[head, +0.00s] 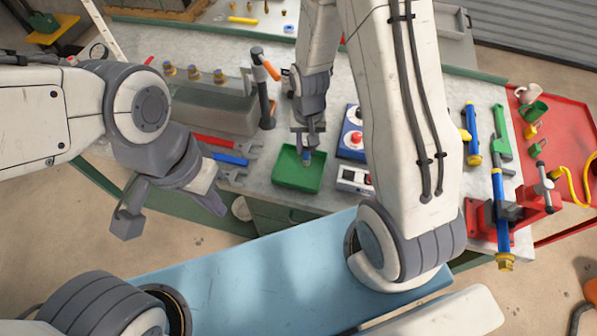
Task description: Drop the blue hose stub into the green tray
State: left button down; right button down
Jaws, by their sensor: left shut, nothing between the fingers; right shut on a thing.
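The green tray (285,181) lies on the grey workbench near its front edge. My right gripper (308,150) reaches down over the tray and is shut on the blue hose stub (307,158). The stub is small and mostly hidden by the fingers. It shows against the tray's inside, and its height above the tray floor is hard to judge. My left gripper (212,198) is shut and empty, in front of the bench's front edge to the left of the tray.
Red-handled (212,141) and blue-handled (228,158) wrenches lie left of the tray. A blue box with a red button (354,137) and a white box (352,179) stand at its right. A red vise (520,208) is far right.

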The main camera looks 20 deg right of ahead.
jog(key=c, duration=0.6)
grip_release()
jog(key=shift+o, duration=0.2)
jog(key=shift+r, duration=0.1)
notch_tip(320, 180, up, 10)
jog(key=shift+r+b, duration=0.2)
jog(key=shift+b, duration=0.35)
jog(key=s+a+r+n, duration=0.3)
jog(key=s+a+n, duration=0.2)
jog(key=s, duration=0.4)
jog(key=s+a+r+n+y+b, duration=0.1)
jog(key=s+a+r+n, duration=0.2)
jog(key=s+a+n, duration=0.3)
jog(key=s+a, duration=0.1)
jog(key=s, duration=0.2)
jog(key=shift+s+a+r, duration=0.15)
jog(key=shift+a, duration=0.15)
